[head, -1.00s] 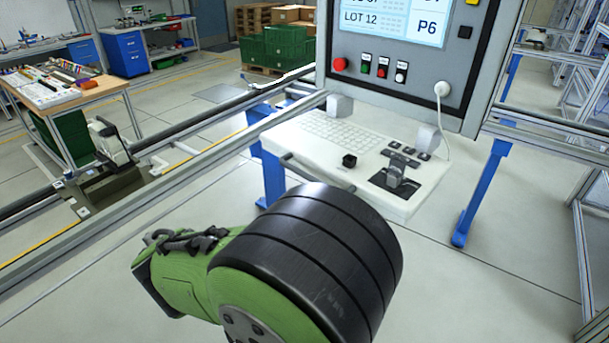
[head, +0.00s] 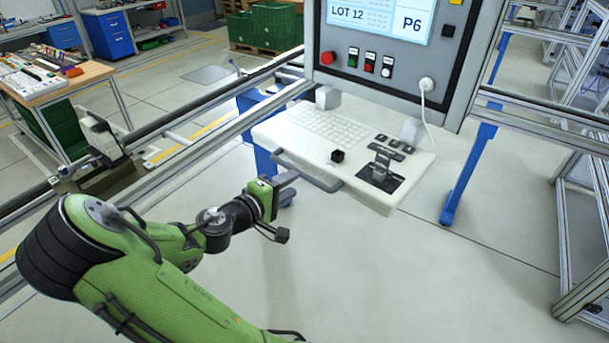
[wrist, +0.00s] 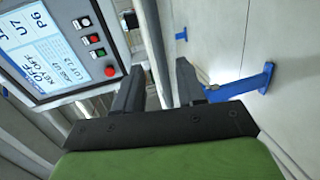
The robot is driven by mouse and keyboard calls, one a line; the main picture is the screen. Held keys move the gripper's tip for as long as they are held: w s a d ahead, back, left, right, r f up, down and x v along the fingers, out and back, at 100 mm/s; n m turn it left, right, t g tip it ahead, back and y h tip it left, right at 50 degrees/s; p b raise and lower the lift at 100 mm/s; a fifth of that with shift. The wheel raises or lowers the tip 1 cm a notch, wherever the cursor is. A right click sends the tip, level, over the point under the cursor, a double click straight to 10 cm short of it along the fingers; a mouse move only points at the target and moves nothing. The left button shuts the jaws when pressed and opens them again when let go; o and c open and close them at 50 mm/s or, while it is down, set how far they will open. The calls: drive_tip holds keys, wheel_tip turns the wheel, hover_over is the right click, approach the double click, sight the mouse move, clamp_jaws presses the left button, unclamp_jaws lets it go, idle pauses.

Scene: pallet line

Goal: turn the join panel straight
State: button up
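The join panel (head: 408,66) is a grey box with a lit screen reading LOT 12 and P6, and a row of buttons. It shows at the left in the wrist view (wrist: 50,52). Below it juts a white keyboard shelf (head: 300,140) with a dark grey handle bar (head: 312,174) along its front edge. My gripper (head: 290,206) is near the handle's left end, its upper finger seeming close to the bar; I cannot tell if they touch. In the wrist view the two dark fingers (wrist: 157,82) stand apart with nothing visible held between them.
Metal rails (head: 215,128) run behind my gripper and shelf. A blue leg (head: 468,175) stands right of the shelf. A bench (head: 55,85) with small parts is at the left. Open floor (head: 400,270) lies in front of the shelf.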

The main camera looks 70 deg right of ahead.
sight(303, 177)
drive_tip(key=x, duration=0.6)
drive_tip(key=shift+s+d, duration=0.1)
drive_tip(key=shift+d, duration=0.3)
clamp_jaws()
